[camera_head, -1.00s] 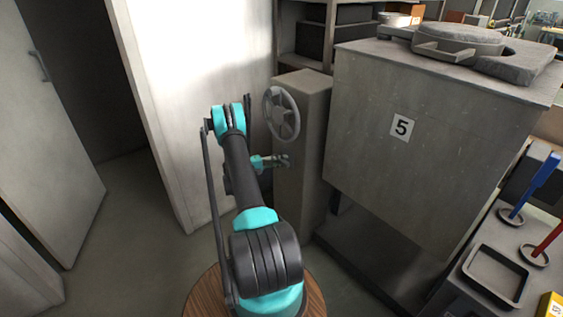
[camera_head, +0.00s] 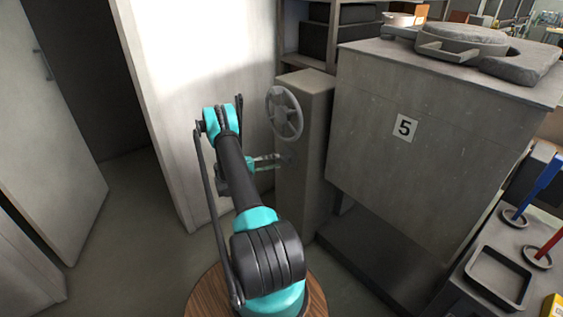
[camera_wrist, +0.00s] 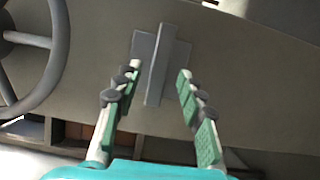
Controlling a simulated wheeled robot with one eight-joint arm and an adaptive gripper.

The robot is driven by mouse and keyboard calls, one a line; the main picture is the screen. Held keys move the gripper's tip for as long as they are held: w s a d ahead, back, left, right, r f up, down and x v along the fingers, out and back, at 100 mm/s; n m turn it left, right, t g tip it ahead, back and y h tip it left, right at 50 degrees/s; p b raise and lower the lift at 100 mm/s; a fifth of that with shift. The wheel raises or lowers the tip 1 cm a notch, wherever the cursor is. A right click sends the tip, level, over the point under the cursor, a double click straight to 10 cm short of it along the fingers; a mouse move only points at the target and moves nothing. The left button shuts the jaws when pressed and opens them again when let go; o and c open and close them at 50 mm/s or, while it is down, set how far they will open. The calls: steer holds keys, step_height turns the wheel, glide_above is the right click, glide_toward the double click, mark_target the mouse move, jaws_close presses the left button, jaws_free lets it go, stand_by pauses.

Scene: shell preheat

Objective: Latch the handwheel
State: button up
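The grey spoked handwheel (camera_head: 284,113) is mounted on the side of a grey pedestal box. Part of its rim and spokes also show at the left edge of the wrist view (camera_wrist: 42,60). My gripper (camera_head: 280,160) is below the handwheel, in front of the same box face. In the wrist view my gripper (camera_wrist: 160,70) is open, with its two fingers on either side of a grey upright bar (camera_wrist: 160,65) on a small plate. The bar lies between the fingertips, with gaps on both sides. Whether this bar is the latch, I cannot tell.
The pedestal box (camera_head: 308,170) stands beside a large grey cabinet (camera_head: 420,150) marked 5. A white panel (camera_head: 180,100) is behind my arm. A bench at right holds a tray (camera_head: 497,278) and blue and red handles. Floor at left is clear.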

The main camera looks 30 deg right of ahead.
steer(key=v, duration=0.7)
stand_by(0.3)
steer(key=s+a+r+n+t+y, duration=0.25)
steer(key=a+r+y, duration=0.2)
steer(key=r, duration=0.35)
steer(key=s+a+r+n+t+y, duration=0.1)
steer(key=s+a+r+t+y, duration=0.2)
steer(key=a+r, duration=0.35)
steer(key=s+a+r+t+y, duration=0.1)
steer(key=s+a+y, duration=0.4)
steer(key=s+a, duration=0.5)
steer(key=s+a+r+t+y, duration=0.2)
steer(key=s+a+t+y, duration=0.1)
steer(key=s+a, duration=0.8)
steer(key=s+y, duration=0.1)
steer(key=s, duration=0.4)
steer(key=shift+s+y, duration=0.35)
